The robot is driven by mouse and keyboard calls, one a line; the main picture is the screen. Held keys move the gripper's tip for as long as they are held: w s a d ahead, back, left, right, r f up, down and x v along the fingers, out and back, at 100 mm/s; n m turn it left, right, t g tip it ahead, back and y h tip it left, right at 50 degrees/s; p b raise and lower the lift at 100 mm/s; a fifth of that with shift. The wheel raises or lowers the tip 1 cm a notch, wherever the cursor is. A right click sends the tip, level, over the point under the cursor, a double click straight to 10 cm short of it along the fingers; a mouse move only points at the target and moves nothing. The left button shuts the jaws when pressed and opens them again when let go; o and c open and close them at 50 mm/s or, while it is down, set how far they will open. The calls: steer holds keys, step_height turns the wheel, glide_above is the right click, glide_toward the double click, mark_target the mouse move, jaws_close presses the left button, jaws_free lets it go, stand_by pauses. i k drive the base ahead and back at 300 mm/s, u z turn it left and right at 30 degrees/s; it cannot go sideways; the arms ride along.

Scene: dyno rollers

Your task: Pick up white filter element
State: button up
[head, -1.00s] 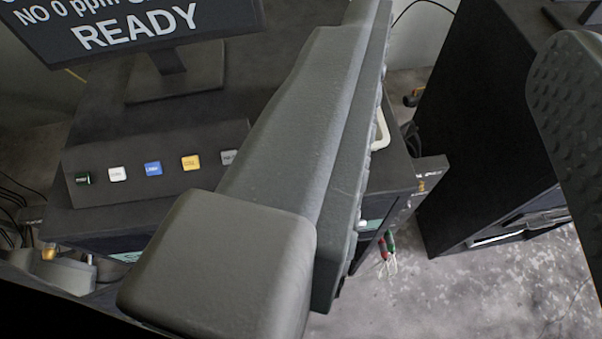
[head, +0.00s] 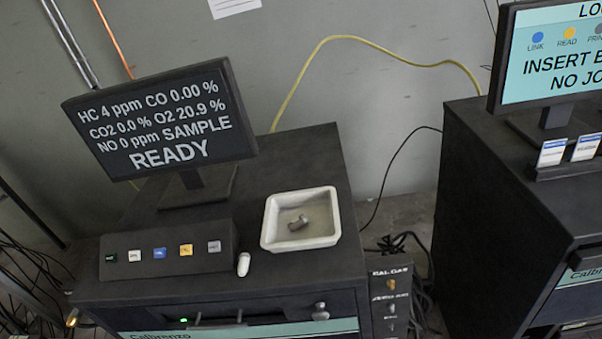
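A small white cylinder, which looks like the white filter element (head: 243,264), stands on the top of the dark cabinet (head: 300,275) near its front edge. It is just right of the button panel and left of a white tray, apart from the tray. My gripper is not in view.
The button panel (head: 165,267) and a READY monitor (head: 160,120) stand to the left. A second dark cabinet (head: 480,190) with a monitor is at right. Cables hang along the wall.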

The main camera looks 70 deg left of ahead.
mark_target(243, 258)
steer(key=z, duration=1)
steer(key=k, duration=1.85)
steer(key=z, duration=1.4)
steer(key=i, duration=0.15)
steer(key=u, duration=2.4)
steer(key=k, duration=0.5)
steer(key=u, duration=0.4)
steer(key=i, duration=1.5)
steer(key=z, duration=0.2)
